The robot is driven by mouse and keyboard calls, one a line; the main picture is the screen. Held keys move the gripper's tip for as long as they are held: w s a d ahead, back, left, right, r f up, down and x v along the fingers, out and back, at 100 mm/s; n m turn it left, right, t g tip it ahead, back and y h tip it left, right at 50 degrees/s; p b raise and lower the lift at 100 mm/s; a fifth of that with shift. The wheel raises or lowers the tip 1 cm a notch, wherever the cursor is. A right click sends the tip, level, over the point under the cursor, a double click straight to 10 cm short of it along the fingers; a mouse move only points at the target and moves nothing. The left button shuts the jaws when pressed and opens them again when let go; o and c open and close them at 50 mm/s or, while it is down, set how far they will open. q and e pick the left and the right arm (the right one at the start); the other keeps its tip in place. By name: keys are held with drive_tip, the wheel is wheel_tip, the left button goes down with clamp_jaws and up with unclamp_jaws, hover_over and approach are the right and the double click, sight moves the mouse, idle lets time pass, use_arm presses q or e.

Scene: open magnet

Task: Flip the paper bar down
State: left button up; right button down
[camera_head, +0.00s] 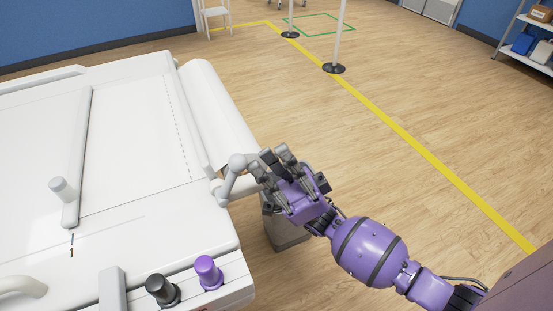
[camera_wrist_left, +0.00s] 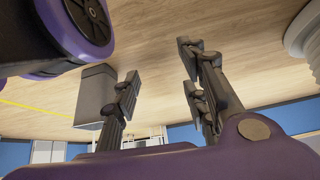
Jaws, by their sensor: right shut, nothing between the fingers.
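A long white bar or roll (camera_head: 219,117), which looks like the paper bar, runs along the right edge of the white table (camera_head: 120,215). A grey bent lever with a round knob (camera_head: 237,162) stands up near its near end. My right gripper (camera_head: 274,167) is shut and empty, just right of the knob; I cannot tell whether they touch. In the left wrist view, my left gripper (camera_wrist_left: 162,85) has its fingers spread with nothing between them. It does not show in the head view.
A grey bar with a peg (camera_head: 77,155) lies on the tabletop. A black knob (camera_head: 161,290) and a purple knob (camera_head: 208,272) stand at the near edge. Wooden floor with a yellow line (camera_head: 400,130) is clear to the right; posts (camera_head: 335,67) stand farther back.

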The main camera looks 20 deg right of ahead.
sight(245, 159)
drive_tip(key=a+r+n+g+h+p, duration=0.1)
drive_tip(key=a+r+g+h+p, duration=0.1)
drive_tip(key=p, duration=0.2)
drive_tip(key=a+r+n+g+h+p, duration=0.2)
drive_tip(key=r+h+p, duration=0.1)
drive_tip(key=p, duration=0.1)
drive_tip(key=shift+a+r+g+h, duration=0.15)
drive_tip(key=shift+a+g+h, duration=0.1)
drive_tip(key=shift+g+h, duration=0.05)
drive_tip(key=a+h+p, duration=0.2)
drive_tip(key=a+p, duration=0.1)
drive_tip(key=a+n+h+p, duration=0.1)
drive_tip(key=p, duration=0.1)
drive_tip(key=shift+s+a+r+h, duration=0.15)
drive_tip(key=shift+r+h, duration=0.15)
drive_tip(key=shift+h, duration=0.1)
use_arm(q)
drive_tip(key=w+a+r+t+p, duration=0.1)
drive_tip(key=w+r, duration=0.2)
drive_tip(key=r, duration=1)
drive_tip(key=shift+w+r, duration=0.15)
drive_tip(key=shift+r, duration=0.25)
use_arm(e)
drive_tip(key=a, duration=0.1)
drive_tip(key=a+f, duration=0.1)
drive_tip(key=a, duration=0.1)
drive_tip(key=shift+a, duration=0.2)
